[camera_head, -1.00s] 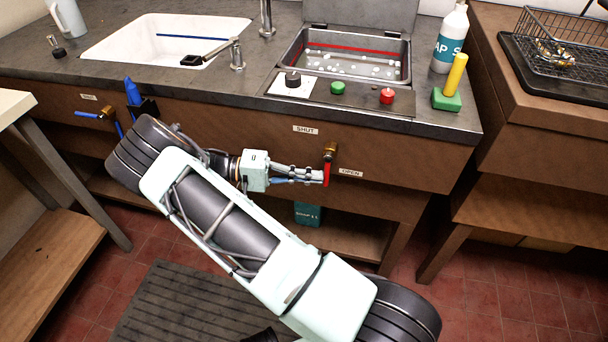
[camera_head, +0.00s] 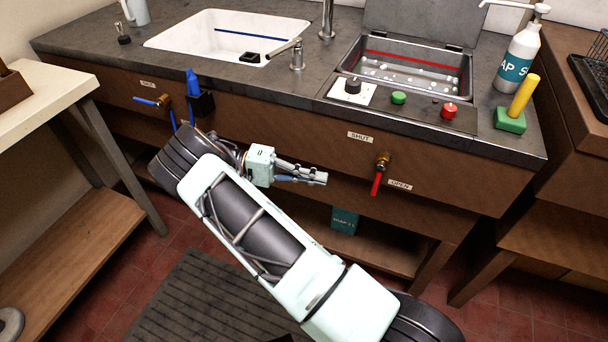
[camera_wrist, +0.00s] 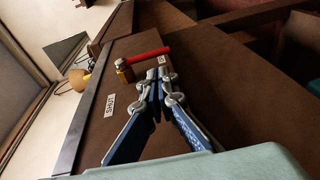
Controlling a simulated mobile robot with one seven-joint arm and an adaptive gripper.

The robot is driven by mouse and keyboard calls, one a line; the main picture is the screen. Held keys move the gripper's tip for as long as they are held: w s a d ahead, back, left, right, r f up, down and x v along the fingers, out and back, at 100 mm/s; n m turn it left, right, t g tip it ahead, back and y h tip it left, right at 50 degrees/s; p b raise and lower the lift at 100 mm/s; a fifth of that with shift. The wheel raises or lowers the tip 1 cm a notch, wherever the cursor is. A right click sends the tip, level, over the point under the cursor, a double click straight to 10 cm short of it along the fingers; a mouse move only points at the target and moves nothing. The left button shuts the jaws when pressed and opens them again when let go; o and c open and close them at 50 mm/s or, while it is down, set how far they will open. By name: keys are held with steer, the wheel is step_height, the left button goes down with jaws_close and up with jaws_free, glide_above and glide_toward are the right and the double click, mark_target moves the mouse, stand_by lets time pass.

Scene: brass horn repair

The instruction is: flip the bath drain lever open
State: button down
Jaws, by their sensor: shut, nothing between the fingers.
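The bath drain valve is a brass fitting (camera_head: 383,161) with a red lever (camera_head: 376,184) on the wooden cabinet front below the metal bath (camera_head: 343,84). The lever hangs down, tilted slightly left, between the SHUT label (camera_head: 360,137) at upper left and the OPEN label (camera_head: 400,185) at right. My gripper (camera_head: 325,179) is shut and empty, left of the lever with a gap. In the wrist view, the red lever (camera_wrist: 150,55) and brass fitting (camera_wrist: 123,72) show beyond my fingertips (camera_wrist: 163,72). I see no contact.
A similar blue-levered valve (camera_head: 150,101) is at the far left of the cabinet. A blue object in a black holder (camera_head: 201,104) sticks out near my arm. The white sink (camera_head: 170,40), buttons and soap bottle (camera_head: 517,65) are on the counter above. A wooden bench stands left.

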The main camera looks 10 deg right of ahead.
steer(key=shift+v, duration=1.45)
steer(key=shift+f, duration=0.1)
